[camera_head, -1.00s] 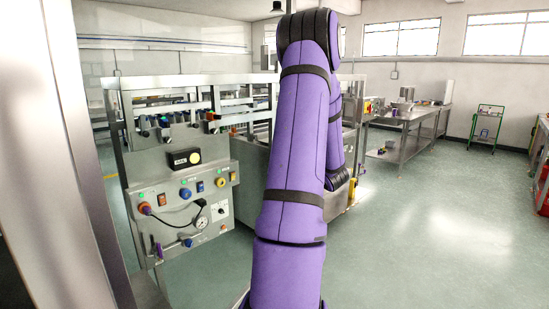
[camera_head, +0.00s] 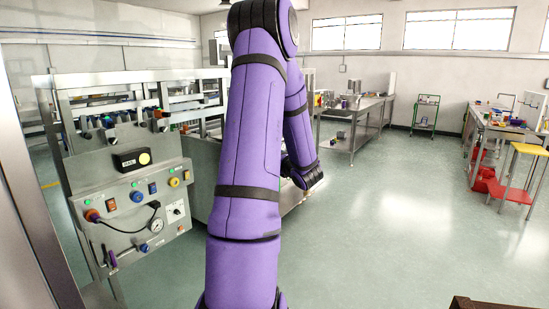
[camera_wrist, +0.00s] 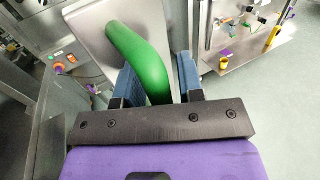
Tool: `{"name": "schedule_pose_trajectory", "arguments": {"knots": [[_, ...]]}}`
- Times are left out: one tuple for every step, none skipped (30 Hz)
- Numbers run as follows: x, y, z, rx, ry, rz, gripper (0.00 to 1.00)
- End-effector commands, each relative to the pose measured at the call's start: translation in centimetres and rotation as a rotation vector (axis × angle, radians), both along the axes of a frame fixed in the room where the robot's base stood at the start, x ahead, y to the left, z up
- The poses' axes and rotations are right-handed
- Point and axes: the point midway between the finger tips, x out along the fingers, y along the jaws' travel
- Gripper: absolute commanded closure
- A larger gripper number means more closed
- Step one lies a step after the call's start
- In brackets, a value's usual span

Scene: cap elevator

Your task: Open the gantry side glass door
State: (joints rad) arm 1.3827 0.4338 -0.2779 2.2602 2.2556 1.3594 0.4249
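A thick green handle (camera_wrist: 145,60) curves out from a flat grey panel (camera_wrist: 110,22) in the wrist view. My gripper (camera_wrist: 158,80) has its two blue fingers on either side of this handle. The fingers are apart, with a narrow gap visible between the handle and the right finger. The handle's lower end is hidden behind the dark bar of my gripper. I cannot make out glass or a door edge. In the head view my purple arm reaches forward, and its gripper end is hidden.
A steel control panel (camera_head: 138,195) with knobs and a gauge stands left, beside a metal frame. Steel tables (camera_head: 355,122) stand behind on the right, with a green cart (camera_head: 425,115) and a yellow-topped stool (camera_head: 528,149). The floor (camera_head: 400,220) at the right is clear.

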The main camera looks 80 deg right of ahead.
Motion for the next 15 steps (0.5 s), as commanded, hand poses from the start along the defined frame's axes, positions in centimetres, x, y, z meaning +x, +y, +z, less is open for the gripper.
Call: {"name": "schedule_pose_trajectory", "arguments": {"knots": [[0.0,0.0,0.0,0.0,0.0,0.0,0.56],[0.0,0.0,0.0,0.0,0.0,0.0,0.56],[0.0,0.0,0.0,0.0,0.0,0.0,0.56],[0.0,0.0,0.0,0.0,0.0,0.0,0.56],[0.0,0.0,0.0,0.0,0.0,0.0,0.56],[0.0,0.0,0.0,0.0,0.0,0.0,0.56],[0.0,0.0,0.0,0.0,0.0,0.0,0.56],[0.0,0.0,0.0,0.0,0.0,0.0,0.56],[0.0,0.0,0.0,0.0,0.0,0.0,0.56],[-0.1,0.1,0.0,0.0,0.0,0.0,0.56],[-0.2,0.2,0.0,0.0,0.0,-0.001,0.56],[-0.4,0.4,0.0,0.0,0.0,-0.001,0.56],[-0.7,0.6,0.0,0.0,0.0,-0.002,0.56],[-0.9,0.8,0.0,0.001,0.001,-0.002,0.56],[-1.3,1.2,0.0,0.001,0.001,-0.002,0.56]]}}
